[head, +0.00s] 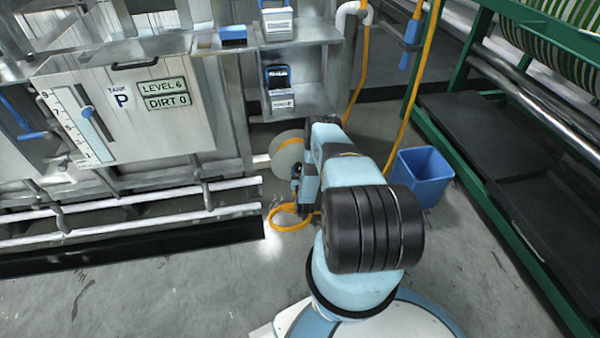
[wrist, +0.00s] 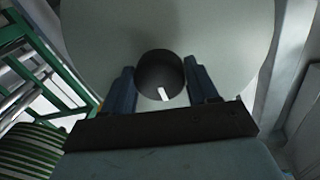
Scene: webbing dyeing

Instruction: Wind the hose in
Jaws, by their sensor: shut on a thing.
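The hose reel shows as a pale round disc (head: 287,150) beside the tank frame, partly behind my arm. In the wrist view the disc (wrist: 110,35) fills the upper middle. A black round knob (wrist: 158,70) with a white mark stands out from it. My gripper (wrist: 161,88) has its two blue fingers on either side of the knob and is shut on it. The orange hose (head: 283,222) lies in a loose loop on the floor below the reel. In the head view my arm hides most of the fingers and the knob.
A blue bin (head: 422,176) stands on the floor right of my arm. A green rack (head: 450,140) with rollers and striped webbing is at the right. The tank (head: 130,100), reading LEVEL 6 and DIRT 0, and its white pipes are at the left. Front-left floor is clear.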

